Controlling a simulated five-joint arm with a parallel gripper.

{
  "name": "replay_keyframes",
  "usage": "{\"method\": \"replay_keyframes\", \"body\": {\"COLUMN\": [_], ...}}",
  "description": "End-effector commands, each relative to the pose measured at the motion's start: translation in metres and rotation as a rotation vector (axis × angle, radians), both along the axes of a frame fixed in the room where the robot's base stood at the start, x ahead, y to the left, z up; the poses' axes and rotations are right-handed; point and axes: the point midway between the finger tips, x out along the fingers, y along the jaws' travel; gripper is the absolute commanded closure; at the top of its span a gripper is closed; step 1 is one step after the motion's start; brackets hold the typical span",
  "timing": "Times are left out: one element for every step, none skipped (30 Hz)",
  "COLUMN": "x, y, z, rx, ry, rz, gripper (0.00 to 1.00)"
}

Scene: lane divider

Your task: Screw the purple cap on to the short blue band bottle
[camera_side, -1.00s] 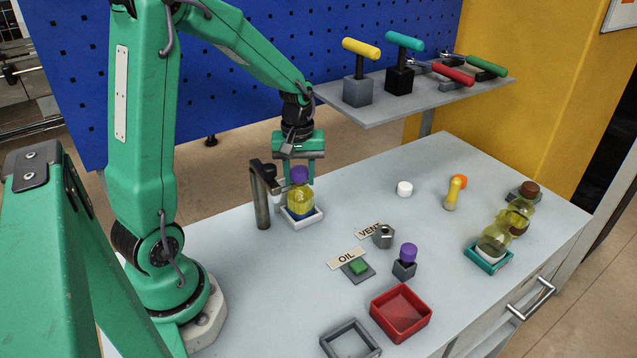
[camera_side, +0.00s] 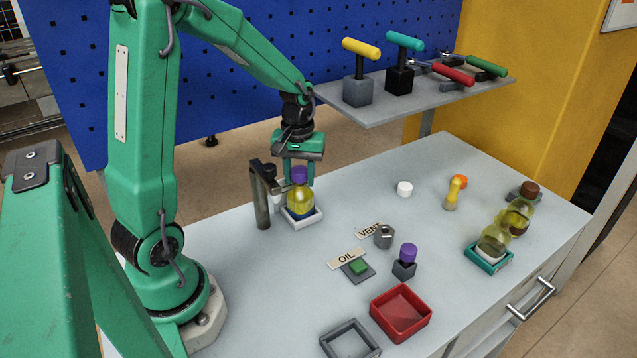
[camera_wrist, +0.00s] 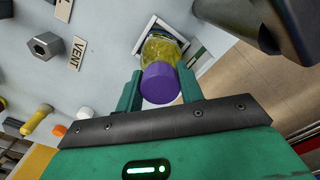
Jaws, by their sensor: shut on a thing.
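The short bottle (camera_side: 301,200) holds yellow liquid and has a blue band near its bottom. It stands upright in a white square tray (camera_side: 305,222). A purple cap (camera_side: 299,175) sits at the top of the bottle; whether it is fully seated I cannot tell. My gripper (camera_side: 300,180) comes down from above and is shut on the purple cap. In the wrist view the cap (camera_wrist: 160,84) lies between my two green fingers, with the bottle (camera_wrist: 161,48) beyond it. The band is mostly hidden there.
A dark post with an arm (camera_side: 262,200) stands close left of the bottle. Another purple cap (camera_side: 408,251) tops a small dark block. A hex nut (camera_side: 383,236), green button (camera_side: 358,267) and red bin (camera_side: 400,313) lie at front right. More bottles (camera_side: 494,242) stand at far right.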

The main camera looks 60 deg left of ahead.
Motion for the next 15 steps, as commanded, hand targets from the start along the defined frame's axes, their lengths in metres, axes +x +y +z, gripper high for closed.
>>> {"method": "replay_keyframes", "body": {"x": [0.0001, 0.0001, 0.0001, 0.0001, 0.0001, 0.0001, 0.0001, 0.0001, 0.0001, 0.0001, 0.0001, 0.0001, 0.0001, 0.0001, 0.0001], "y": [0.0001, 0.0001, 0.0001, 0.0001, 0.0001, 0.0001, 0.0001, 0.0001, 0.0001, 0.0001, 0.0001, 0.0001, 0.0001, 0.0001, 0.0001], "z": [0.0, 0.0, 0.0, -0.0001, -0.0001, -0.0001, -0.0001, -0.0001, -0.0001, -0.0001, -0.0001, -0.0001, -0.0001, -0.0001, -0.0001], "rx": [0.0, 0.0, 0.0, 0.0, 0.0, 0.0, 0.0, 0.0, 0.0, 0.0, 0.0, 0.0, 0.0, 0.0, 0.0], "ry": [0.0, 0.0, 0.0, 0.0, 0.0, 0.0, 0.0, 0.0, 0.0, 0.0, 0.0, 0.0, 0.0, 0.0, 0.0], "rz": [-0.024, -0.04, -0.06, -0.074, -0.085, -0.095, -0.1, -0.102, -0.103, -0.103, -0.102, -0.102, -0.102, -0.102, -0.104], "gripper": [0.78, 0.78, 0.78, 0.78, 0.78, 0.78, 0.78, 0.78, 0.78, 0.78, 0.78, 0.78, 0.78, 0.78, 0.78]}}
